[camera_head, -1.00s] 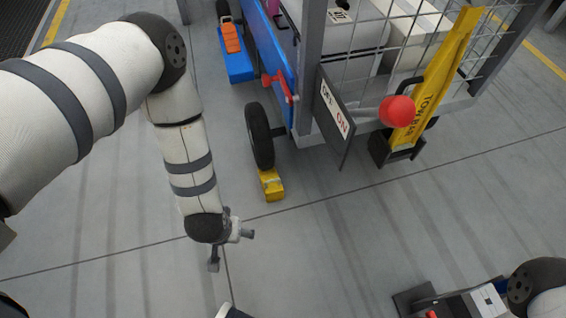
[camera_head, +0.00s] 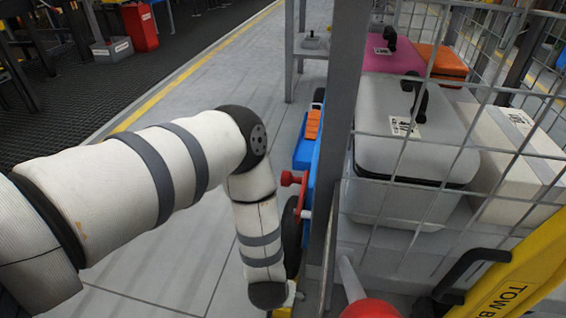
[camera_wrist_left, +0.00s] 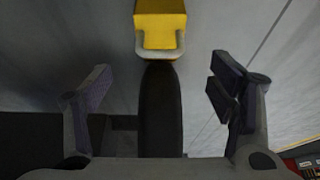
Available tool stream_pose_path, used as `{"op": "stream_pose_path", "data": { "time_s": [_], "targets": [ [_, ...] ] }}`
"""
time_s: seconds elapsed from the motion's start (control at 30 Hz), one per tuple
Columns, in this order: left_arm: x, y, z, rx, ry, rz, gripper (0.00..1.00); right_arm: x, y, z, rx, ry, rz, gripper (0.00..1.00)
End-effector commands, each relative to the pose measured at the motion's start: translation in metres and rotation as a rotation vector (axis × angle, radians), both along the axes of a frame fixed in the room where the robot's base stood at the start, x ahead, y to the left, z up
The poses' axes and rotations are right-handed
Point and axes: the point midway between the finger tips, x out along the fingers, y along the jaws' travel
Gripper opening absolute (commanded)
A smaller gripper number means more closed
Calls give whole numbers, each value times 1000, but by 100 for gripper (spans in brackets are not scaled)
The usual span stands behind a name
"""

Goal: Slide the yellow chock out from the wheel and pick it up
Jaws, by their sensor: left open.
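The yellow chock (camera_wrist_left: 160,30) is at the top middle of the left wrist view, with a grey handle-like bar along its near edge. The dark wheel (camera_wrist_left: 160,115) lies just below it in that view. My left gripper (camera_wrist_left: 159,77) is open, its fingers spread on either side of the wheel's line, with nothing between them that I can see held. In the head view the wheel (camera_head: 291,238) is partly covered by my left arm. Only a sliver of yellow, likely the chock (camera_head: 291,291), shows by my left wrist there. My right gripper is not in view.
The mesh-sided cart carries a grey case (camera_head: 410,135) and a white box (camera_head: 520,150). Floor at left is open.

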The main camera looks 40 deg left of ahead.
Motion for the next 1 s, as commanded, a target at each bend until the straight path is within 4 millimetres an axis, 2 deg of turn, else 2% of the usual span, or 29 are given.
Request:
{"op": "stream_pose_path", "data": {
  "time_s": [0.17,0.7,0.83,1.0],
  "targets": [
    [1,1,-6,0,2,0,77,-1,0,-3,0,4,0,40],
    [33,20,-96,-1,1,0,77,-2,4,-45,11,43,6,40],
    [37,23,-108,-1,2,-1,77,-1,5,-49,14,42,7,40],
    [39,24,-112,0,1,-1,77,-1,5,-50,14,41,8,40]
  ]
}}
